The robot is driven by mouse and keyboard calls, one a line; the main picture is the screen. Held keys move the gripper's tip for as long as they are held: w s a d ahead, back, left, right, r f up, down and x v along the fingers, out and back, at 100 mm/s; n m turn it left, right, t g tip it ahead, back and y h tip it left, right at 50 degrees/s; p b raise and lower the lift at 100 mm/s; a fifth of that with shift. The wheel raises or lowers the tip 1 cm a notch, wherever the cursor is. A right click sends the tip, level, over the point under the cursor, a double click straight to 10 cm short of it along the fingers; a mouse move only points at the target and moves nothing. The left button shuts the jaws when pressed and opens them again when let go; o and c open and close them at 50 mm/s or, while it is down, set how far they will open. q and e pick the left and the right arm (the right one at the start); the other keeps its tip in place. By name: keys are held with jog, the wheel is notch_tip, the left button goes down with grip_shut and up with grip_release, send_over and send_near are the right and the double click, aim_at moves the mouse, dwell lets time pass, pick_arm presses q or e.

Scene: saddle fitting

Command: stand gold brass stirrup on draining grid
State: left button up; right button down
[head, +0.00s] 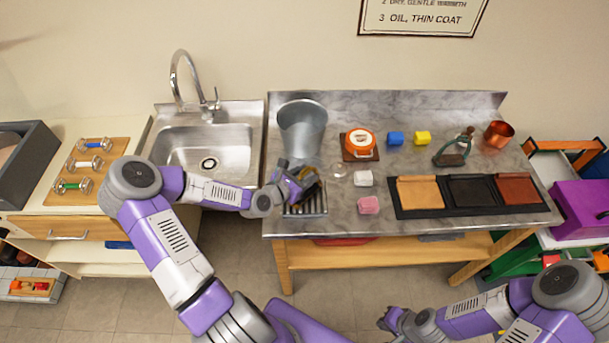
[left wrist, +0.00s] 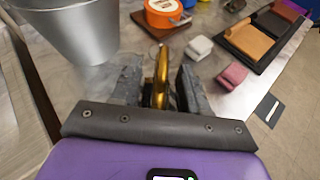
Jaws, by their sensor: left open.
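The gold brass stirrup (left wrist: 162,72) stands upright between the two fingers of my left gripper (left wrist: 158,85) in the left wrist view, seen nearly edge-on. The fingers are open, with a gap visible on at least one side of the stirrup. In the head view my left gripper (head: 300,181) is at the draining grid (head: 308,206), low over its back part, and hides much of the stirrup. Whether the stirrup's foot touches the grid is hidden. My right gripper (head: 390,320) is in front of the bench, away from these things; its finger opening is unclear.
A metal bucket (head: 302,128) stands just behind the grid. A white block (head: 363,178) and a pink block (head: 369,205) lie to its right, with an orange round tin (head: 359,142) behind. A dark stirrup-like item (head: 453,150) stands further right. The sink (head: 207,150) is left.

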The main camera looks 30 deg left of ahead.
pick_arm(q)
jog(key=shift+r, duration=0.1)
jog(key=shift+r, duration=0.15)
jog(key=p+v, duration=0.3)
jog(key=v, duration=0.9)
jog(key=s+d+f+m+g+h, duration=0.1)
jog(key=d+f+m+g+h, duration=0.15)
jog(key=d+f+m, duration=0.45)
jog(key=s+d+f+m+g+h, duration=0.15)
jog(key=d+f+m+g, duration=0.25)
jog(key=d+m, duration=0.45)
jog(key=s+d+f+m+g+y, duration=0.2)
jog(key=s+d+f+m+g, duration=0.4)
jog(key=m, duration=0.9)
notch_tip(320, 180, down, 3)
jog(key=s, duration=0.3)
jog(key=shift+r+g+y, duration=0.2)
jog(key=shift+g+y, duration=0.1)
jog(key=shift+g, duration=0.05)
jog(key=shift+d, duration=0.15)
